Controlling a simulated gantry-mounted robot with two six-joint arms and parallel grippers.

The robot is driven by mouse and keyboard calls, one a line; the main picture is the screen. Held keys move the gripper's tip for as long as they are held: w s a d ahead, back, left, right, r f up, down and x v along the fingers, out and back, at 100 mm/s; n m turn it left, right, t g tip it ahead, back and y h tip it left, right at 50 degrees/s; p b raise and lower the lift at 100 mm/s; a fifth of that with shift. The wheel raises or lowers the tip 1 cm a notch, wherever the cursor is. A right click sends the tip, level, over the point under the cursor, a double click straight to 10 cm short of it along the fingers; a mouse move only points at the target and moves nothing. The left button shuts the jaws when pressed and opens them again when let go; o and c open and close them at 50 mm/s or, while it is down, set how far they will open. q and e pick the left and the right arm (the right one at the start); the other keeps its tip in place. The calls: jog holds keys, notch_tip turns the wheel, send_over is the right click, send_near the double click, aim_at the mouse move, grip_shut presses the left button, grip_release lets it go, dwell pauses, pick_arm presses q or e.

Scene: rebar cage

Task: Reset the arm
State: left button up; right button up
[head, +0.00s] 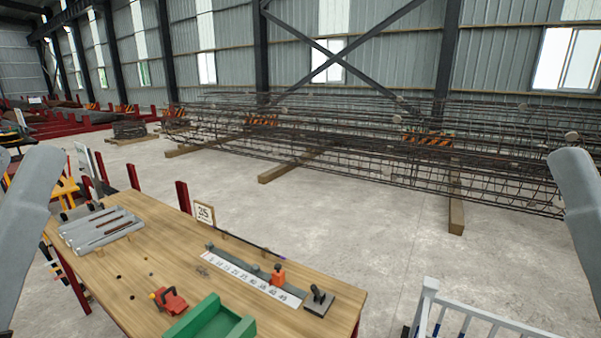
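Only parts of my two arms show in the head view, one grey link at the left edge and one at the right edge. Both links slant down and outward, out of the frame. Neither gripper is in view, so whether they are open or hold anything cannot be seen. No arm touches the wooden workbench (150,262) in the visible part.
A white railing (480,315) stands right. Rebar cages (370,145) lie behind open floor (330,225).

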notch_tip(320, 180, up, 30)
jog(key=p, duration=2.6)
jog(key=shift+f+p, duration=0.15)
jog(key=shift+p, duration=0.15)
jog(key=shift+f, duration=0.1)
